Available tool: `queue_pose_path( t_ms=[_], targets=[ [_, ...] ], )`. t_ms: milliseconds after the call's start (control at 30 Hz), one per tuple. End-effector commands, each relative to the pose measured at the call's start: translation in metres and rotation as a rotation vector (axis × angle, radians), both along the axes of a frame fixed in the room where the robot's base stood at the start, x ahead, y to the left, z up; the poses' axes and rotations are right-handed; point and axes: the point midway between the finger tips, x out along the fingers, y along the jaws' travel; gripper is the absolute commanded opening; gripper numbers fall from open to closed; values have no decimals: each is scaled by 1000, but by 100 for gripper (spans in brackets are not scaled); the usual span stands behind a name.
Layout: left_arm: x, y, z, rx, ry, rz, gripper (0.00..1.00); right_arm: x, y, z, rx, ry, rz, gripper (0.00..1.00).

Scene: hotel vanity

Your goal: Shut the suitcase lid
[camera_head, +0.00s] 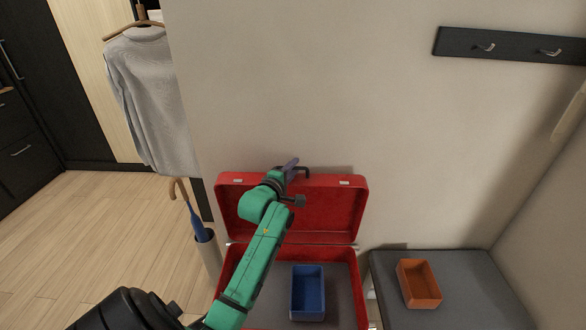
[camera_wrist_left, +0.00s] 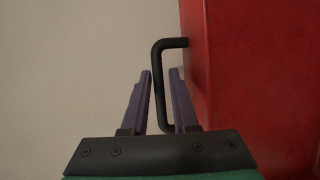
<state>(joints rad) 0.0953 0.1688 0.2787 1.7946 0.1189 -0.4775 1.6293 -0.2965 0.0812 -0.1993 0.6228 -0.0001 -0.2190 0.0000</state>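The red suitcase (camera_head: 357,282) stands open against the wall, its lid (camera_head: 335,215) raised upright behind the base. A black handle (camera_head: 300,170) sits at the lid's upper edge. My left gripper (camera_head: 292,163), with purple fingers, is at this handle. In the left wrist view the handle (camera_wrist_left: 158,85) passes between the open fingers (camera_wrist_left: 160,80), with small gaps visible beside it. The red lid (camera_wrist_left: 245,70) fills the right of that view. My green left arm hides part of the lid and base. My right gripper is not in view.
A blue box (camera_head: 308,293) lies inside the suitcase base. An orange box (camera_head: 418,284) rests on the grey bench (camera_head: 460,270) to the right. An umbrella stand (camera_head: 208,252) is left of the suitcase. Hooks (camera_head: 515,50) are on the wall. The wooden floor at left is clear.

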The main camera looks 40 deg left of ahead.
Motion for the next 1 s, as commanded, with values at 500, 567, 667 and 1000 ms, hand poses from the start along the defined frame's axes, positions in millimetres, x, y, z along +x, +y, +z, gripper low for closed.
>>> queue_pose_path(
  t_ms=[500, 567, 667, 1000],
  targets=[
    [-1, 0, -1, -1, 2, 0, 0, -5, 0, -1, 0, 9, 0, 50],
    [-1, 0, -1, -1, 2, 0, 0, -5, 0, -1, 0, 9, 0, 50],
    [-1, 0, -1, -1, 2, 0, 0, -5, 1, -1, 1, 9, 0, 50],
    [-1, -1, -1, -1, 2, -1, 0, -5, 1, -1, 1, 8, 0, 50]
  ],
)
